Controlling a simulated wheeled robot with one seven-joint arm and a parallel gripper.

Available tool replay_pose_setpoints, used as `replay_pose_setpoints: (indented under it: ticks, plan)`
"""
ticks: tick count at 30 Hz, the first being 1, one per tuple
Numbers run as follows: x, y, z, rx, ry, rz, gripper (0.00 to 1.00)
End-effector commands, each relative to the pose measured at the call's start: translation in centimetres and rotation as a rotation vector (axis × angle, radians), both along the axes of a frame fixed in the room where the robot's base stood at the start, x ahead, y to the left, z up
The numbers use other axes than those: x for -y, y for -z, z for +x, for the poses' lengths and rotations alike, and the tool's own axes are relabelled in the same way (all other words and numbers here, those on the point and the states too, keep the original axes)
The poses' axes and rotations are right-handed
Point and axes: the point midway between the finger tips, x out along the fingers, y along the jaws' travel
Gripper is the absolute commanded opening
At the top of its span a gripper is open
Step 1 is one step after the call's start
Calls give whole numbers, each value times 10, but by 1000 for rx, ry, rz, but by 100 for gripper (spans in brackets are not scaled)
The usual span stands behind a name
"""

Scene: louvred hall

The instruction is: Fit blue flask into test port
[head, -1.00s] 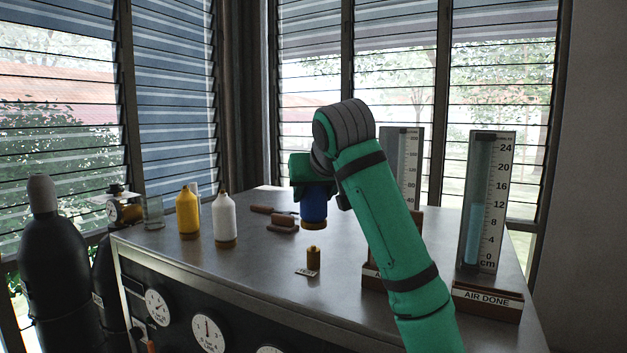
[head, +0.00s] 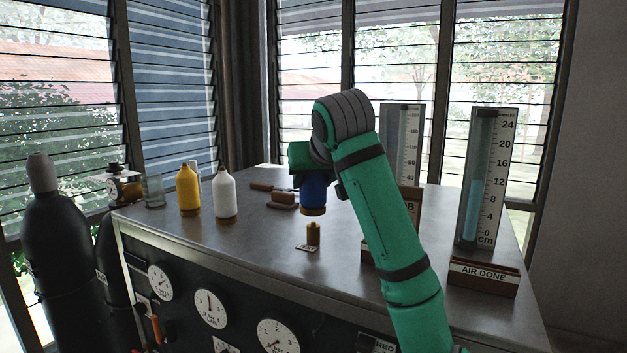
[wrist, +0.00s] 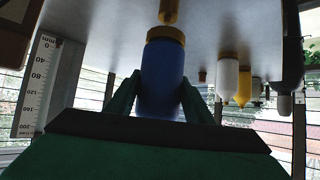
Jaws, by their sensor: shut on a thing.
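The blue flask (head: 313,194) is upright in my gripper (head: 313,180), with its brass collar at the bottom. A small brass fitting (head: 313,234) stands on the bench with a label at its foot; I take it to be the test port. The flask is above the port, with a small gap between them in the head view. In the wrist view my gripper's fingers (wrist: 160,95) are on both sides of the flask (wrist: 162,75), and the port (wrist: 169,12) shows just beyond its collar. The arm partly hides the gripper in the head view.
The bench front left of the port is clear.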

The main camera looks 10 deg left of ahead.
Motion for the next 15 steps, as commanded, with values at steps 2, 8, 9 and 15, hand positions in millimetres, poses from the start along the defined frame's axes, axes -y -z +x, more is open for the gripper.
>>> replay_pose_setpoints:
  ticks: [2,8,9,15]
  plan:
    - [0,-1,0,1,1,0,0]
    - [0,0,0,1,1,0,0]
    - [0,0,0,1,1,0,0]
    - [0,5,0,0,1,-1,0]
